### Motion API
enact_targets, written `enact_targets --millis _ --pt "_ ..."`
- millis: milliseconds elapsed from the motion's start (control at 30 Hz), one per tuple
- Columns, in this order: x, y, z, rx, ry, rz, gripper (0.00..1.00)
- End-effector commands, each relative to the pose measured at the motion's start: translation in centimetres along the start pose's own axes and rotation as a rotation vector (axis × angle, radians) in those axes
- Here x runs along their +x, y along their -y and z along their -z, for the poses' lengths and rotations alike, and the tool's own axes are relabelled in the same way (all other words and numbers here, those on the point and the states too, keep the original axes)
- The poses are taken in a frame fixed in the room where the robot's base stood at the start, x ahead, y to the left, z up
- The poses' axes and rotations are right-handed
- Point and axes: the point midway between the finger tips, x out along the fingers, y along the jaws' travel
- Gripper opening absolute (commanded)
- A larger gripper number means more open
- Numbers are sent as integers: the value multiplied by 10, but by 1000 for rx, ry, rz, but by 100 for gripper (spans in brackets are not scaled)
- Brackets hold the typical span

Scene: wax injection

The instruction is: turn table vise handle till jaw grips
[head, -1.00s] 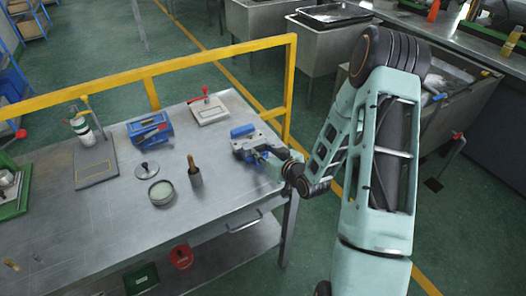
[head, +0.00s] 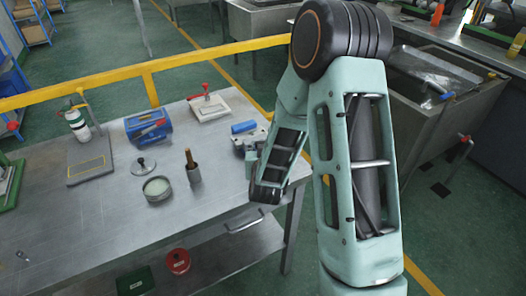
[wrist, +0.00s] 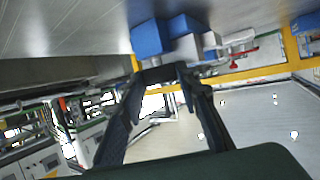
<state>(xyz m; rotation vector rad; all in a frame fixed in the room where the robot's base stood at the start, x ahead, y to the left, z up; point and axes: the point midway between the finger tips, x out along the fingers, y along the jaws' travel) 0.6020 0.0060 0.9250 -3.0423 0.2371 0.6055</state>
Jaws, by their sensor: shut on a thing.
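The table vise (head: 243,140) stands near the right edge of the metal table, with a blue part (head: 243,127) on top. My arm covers its right side in the head view. In the wrist view the vise shows as blue blocks (wrist: 151,38) and a grey metal body (wrist: 186,46) just beyond my fingertips. My gripper (wrist: 161,74) is shut on the vise handle, a dark piece between the fingertips, seen only in part. The head view hides the gripper and handle behind my arm. The jaw gap cannot be made out.
On the table (head: 120,225) are a blue box (head: 148,127), a white plate with a red clamp (head: 208,104), a round tin (head: 157,188), a brown-handled tool in a cup (head: 192,168) and a stand (head: 88,160). A yellow rail (head: 190,55) runs behind. The table's front is mostly clear.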

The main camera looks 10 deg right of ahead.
Motion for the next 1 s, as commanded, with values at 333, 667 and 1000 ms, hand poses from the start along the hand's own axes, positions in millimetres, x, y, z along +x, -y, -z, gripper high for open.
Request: enact_targets --millis 333,667,1000 --pt "0 3 0 27 0 -62 6" --pt "0 2 1 30 0 -68 6" --pt "0 2 1 29 0 -68 48"
